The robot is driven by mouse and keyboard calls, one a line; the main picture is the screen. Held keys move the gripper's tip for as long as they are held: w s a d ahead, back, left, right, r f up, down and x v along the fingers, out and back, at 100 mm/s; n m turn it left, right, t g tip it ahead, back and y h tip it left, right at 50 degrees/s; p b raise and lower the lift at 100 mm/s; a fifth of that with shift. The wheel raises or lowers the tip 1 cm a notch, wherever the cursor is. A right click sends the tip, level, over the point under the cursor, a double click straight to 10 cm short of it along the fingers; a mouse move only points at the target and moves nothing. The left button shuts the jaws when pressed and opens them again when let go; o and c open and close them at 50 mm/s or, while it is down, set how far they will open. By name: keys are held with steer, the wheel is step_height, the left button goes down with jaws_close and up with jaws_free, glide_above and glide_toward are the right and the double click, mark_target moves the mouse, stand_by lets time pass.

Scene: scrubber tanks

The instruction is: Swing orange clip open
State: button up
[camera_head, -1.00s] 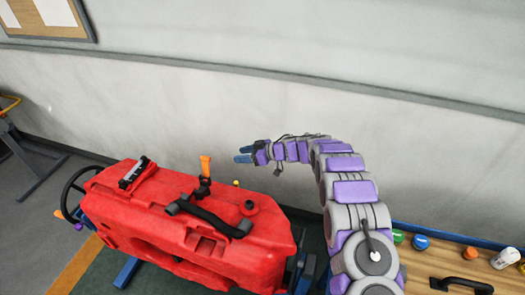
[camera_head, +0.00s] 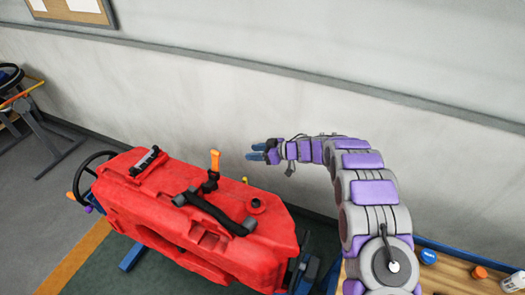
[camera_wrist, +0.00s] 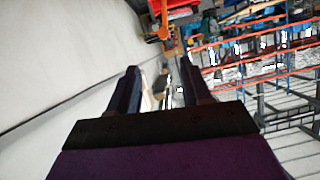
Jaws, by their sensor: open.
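The orange clip (camera_head: 215,160) stands upright on a dark mount on top of the red tank (camera_head: 150,205). My gripper (camera_head: 256,151) is in the air to the right of the clip, clear of it, with the wall behind. Its blue fingers point left and are apart, with nothing held. In the wrist view, my two fingers (camera_wrist: 158,68) are spread with a gap between them. An orange upright piece, likely the clip (camera_wrist: 163,18), shows near the top edge beyond the fingers, beside a red patch of the tank (camera_wrist: 184,12).
A black handle (camera_head: 215,213), a dark cap (camera_head: 256,205) and a black-and-white fitting (camera_head: 145,161) sit on the tank. A black wheel (camera_head: 88,175) is at its left end. A wooden bench (camera_head: 455,275) with small caps is at lower right. The pale wall (camera_head: 350,100) runs behind.

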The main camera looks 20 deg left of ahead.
steer(key=shift+s+d+r, duration=0.1)
steer(key=shift+s+r, duration=0.1)
steer(key=shift+w+d+p, duration=0.1)
steer(key=shift+p, duration=0.5)
